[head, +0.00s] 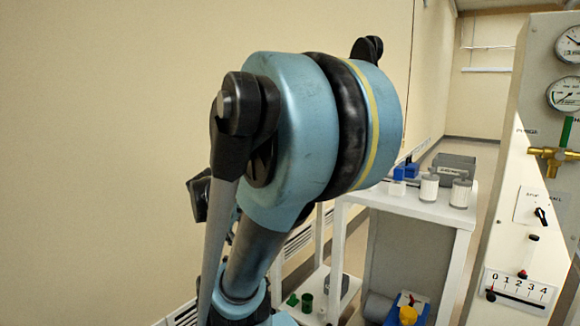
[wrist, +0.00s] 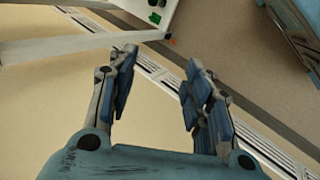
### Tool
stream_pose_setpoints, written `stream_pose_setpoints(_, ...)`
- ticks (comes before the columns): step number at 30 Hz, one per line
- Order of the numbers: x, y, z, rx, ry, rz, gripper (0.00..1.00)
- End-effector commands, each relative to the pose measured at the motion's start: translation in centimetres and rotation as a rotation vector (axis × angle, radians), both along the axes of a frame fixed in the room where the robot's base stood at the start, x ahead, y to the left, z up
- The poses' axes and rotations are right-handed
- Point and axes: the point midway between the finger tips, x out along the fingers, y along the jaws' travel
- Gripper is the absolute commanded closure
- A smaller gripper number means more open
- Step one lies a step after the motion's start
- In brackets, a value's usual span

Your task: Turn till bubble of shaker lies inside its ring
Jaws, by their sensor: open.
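My gripper (wrist: 160,60) shows in the wrist view with its two fingers spread wide and nothing between them. It hangs over bare floor and a pale slotted strip, apart from any object. In the head view my own blue arm fills the middle and I cannot make out the gripper. I cannot identify a shaker, a bubble or its ring in either view; my arm hides part of the scene.
A white cart (head: 405,200) behind my arm bears a dark grey box (head: 455,167), white jars (head: 429,187) and blue blocks (head: 411,170). At right stands a panel (head: 512,215) with gauges (head: 566,94), a brass valve (head: 553,155) and a numbered slider scale (head: 520,289).

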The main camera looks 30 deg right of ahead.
Motion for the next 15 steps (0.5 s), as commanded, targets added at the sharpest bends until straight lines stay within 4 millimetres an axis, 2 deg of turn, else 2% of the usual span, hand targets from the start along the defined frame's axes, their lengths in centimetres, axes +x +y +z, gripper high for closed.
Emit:
stream_pose_setpoints(1,1.2,-1.4,0.8,-0.073,0.021,0.044,0.54)
stream_pose_setpoints(6,4.7,-5.9,3.7,-0.334,0.127,0.199,0.54)
stream_pose_setpoints(15,10.7,-12.2,8.9,-0.783,0.418,0.431,0.54)
